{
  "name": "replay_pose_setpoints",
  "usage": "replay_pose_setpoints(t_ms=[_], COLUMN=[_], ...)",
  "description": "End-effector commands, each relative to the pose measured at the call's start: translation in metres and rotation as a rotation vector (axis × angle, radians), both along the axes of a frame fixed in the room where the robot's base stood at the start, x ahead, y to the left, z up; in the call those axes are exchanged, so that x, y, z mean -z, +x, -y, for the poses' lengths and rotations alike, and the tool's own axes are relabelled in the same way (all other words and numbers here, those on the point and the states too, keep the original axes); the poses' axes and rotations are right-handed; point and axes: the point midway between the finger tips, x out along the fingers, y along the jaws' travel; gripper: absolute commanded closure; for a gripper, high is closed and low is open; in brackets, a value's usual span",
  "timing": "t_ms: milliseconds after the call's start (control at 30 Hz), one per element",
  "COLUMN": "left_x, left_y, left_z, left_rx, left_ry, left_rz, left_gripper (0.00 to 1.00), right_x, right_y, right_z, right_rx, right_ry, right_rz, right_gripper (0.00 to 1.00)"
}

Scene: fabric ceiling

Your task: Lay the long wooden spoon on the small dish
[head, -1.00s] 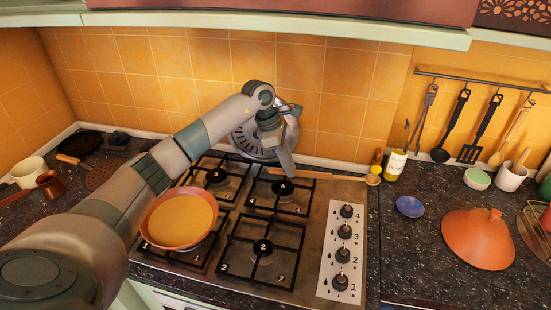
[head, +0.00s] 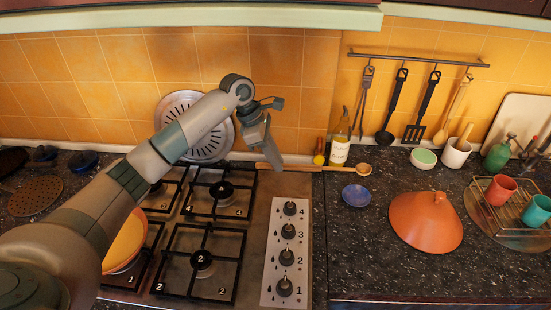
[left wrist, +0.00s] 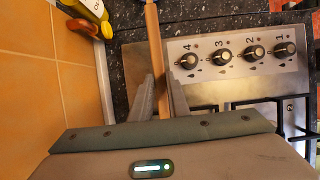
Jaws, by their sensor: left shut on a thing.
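The long wooden spoon (head: 320,168) lies crosswise near the back of the counter, its round bowl end pointing right. My left gripper (head: 275,163) is shut on its handle near the left end, above the back right of the stove. The left wrist view shows the handle (left wrist: 155,55) between the two fingers (left wrist: 161,97); the spoon's bowl is outside that view. The small dish (head: 356,196) is blue and sits on the dark counter, in front of the spoon's bowl and apart from it. My right gripper is not in view.
A bottle (head: 339,152) stands behind the spoon. A green-white bowl (head: 423,159) and a utensil pot (head: 455,154) stand right of it. An orange cone-shaped lid (head: 426,222) is right of the dish. Stove knobs (head: 288,232) are at left. Counter in front of the dish is clear.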

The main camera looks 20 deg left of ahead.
Motion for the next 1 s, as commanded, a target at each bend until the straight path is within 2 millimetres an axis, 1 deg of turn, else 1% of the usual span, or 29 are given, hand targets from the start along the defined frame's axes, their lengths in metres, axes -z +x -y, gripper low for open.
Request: replay_pose_setpoints(t_ms=[267, 700, 833, 1000], left_x=[0.003, 0.046, 0.055, 0.060], left_y=[0.000, 0.000, 0.000, 0.000], left_z=[-0.001, 0.000, 0.000, 0.000], left_rx=[0.001, 0.000, 0.000, 0.000], left_ry=[-0.001, -0.002, -0.001, -0.001], left_rz=[0.002, 0.002, 0.000, 0.000], left_gripper=[1.00, 1.00, 1.00, 1.00], right_x=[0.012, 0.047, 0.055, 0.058], right_y=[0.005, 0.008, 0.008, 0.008], right_z=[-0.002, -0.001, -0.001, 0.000], right_rx=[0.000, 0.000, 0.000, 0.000], right_ry=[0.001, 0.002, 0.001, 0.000], right_rz=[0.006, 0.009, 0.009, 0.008], right_gripper=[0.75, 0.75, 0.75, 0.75])
